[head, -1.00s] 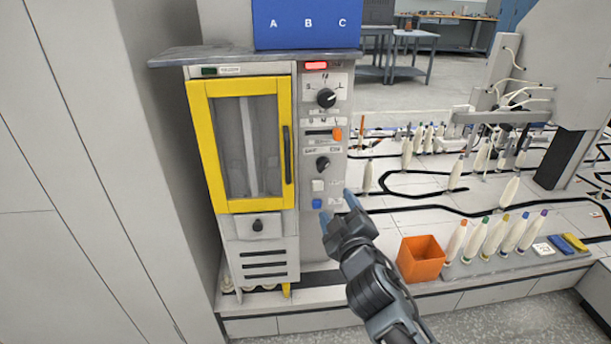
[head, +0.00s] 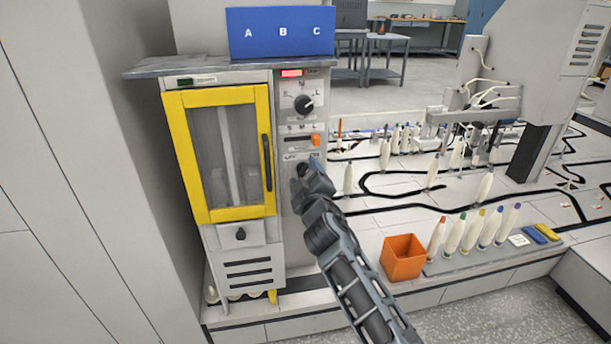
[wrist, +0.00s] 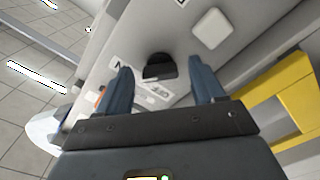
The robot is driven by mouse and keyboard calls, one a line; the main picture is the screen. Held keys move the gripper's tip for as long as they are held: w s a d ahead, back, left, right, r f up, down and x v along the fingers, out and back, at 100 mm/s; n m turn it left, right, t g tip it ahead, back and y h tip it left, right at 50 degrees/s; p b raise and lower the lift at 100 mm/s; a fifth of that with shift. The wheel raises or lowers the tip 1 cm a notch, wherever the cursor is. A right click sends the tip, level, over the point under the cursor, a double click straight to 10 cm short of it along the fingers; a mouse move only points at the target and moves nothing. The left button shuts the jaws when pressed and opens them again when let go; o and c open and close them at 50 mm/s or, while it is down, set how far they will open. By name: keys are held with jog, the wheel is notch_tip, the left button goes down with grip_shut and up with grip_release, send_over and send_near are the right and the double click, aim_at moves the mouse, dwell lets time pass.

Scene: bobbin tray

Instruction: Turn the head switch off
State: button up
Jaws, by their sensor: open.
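The lower black rotary knob on the machine's control panel, by a small OFF-side label, looks like the head switch. In the wrist view the dark knob (wrist: 160,68) sits between the fingertips, with printed lettering beside it. My gripper (wrist: 162,74) is open, with one blue-grey finger on each side of the knob; contact cannot be told. In the head view my gripper (head: 308,174) is in front of the panel and hides most of that knob and the buttons below it. The knob's exact setting is unclear.
Above are another black knob (head: 304,104), an orange slider (head: 316,140) and a lit red display (head: 292,73). A white square button (wrist: 210,27) is near the fingers. A yellow-framed door (head: 220,214) is left; an orange bin (head: 403,258) and several bobbins stand right.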

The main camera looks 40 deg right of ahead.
jog(key=shift+c, duration=0.5)
jog(key=c, duration=1)
jog(key=shift+o, duration=0.2)
jog(key=shift+n, duration=0.4)
jog(key=n+p, duration=0.1)
jog(key=n, duration=0.2)
jog(key=shift+n, duration=0.4)
jog(key=n+p, duration=0.1)
jog(key=n, duration=0.2)
jog(key=shift+n, duration=0.3)
jog(key=n+p, duration=0.2)
jog(key=n, duration=0.2)
jog(key=shift+n+p, duration=0.4)
jog(key=shift+n, duration=1.5)
